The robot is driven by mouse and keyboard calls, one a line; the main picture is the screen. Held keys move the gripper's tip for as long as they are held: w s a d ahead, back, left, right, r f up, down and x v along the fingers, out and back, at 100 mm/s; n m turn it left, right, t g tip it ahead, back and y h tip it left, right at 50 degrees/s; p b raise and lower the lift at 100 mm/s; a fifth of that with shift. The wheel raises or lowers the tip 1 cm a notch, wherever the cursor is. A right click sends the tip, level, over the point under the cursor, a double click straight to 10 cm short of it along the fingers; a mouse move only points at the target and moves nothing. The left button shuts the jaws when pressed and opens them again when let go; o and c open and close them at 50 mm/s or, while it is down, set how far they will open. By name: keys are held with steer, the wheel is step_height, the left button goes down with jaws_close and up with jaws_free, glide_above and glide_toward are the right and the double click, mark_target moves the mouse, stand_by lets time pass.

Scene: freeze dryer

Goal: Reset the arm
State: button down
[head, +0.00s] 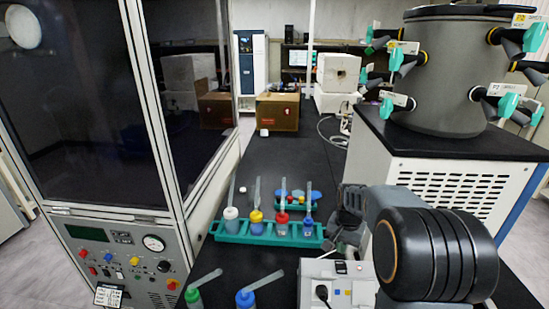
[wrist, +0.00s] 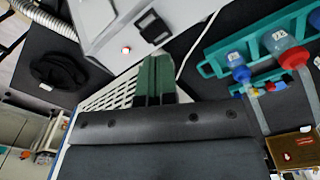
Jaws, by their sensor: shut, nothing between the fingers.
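My arm is folded in at the lower right of the head view, with its large dark joint close to the camera. My gripper shows in the wrist view (wrist: 156,65) as two green fingers pressed together, with nothing between them. It is apart from the flasks and the rack. In the head view the dark wrist end of my arm is right of the teal rack (head: 268,239), and the fingertips are hard to make out there.
The rack holds several flasks with white, yellow, red and blue caps. Flasks with green (head: 193,296) and blue (head: 245,299) caps stand in front. A white power box (head: 337,285) is close to my arm. The freeze dryer (head: 450,75) stands at right, a glass-fronted cabinet (head: 85,110) at left.

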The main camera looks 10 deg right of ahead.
steer(key=shift+s+a+f+n, duration=0.2)
steer(key=shift+s+f+n, duration=0.45)
steer(key=shift+s, duration=0.15)
steer(key=shift+s+a+r+n, duration=0.25)
steer(key=shift+s+n, duration=0.05)
steer(key=shift+s, duration=0.15)
steer(key=shift+s+a+r+n, duration=0.2)
steer(key=shift+s+n, duration=0.05)
steer(key=shift+s, duration=0.2)
steer(key=s+a+r+n+t, duration=0.4)
steer(key=s+a+r, duration=0.4)
steer(key=s, duration=0.4)
steer(key=shift+s+r+n, duration=0.4)
steer(key=shift+r+n, duration=0.15)
steer(key=shift+n, duration=0.05)
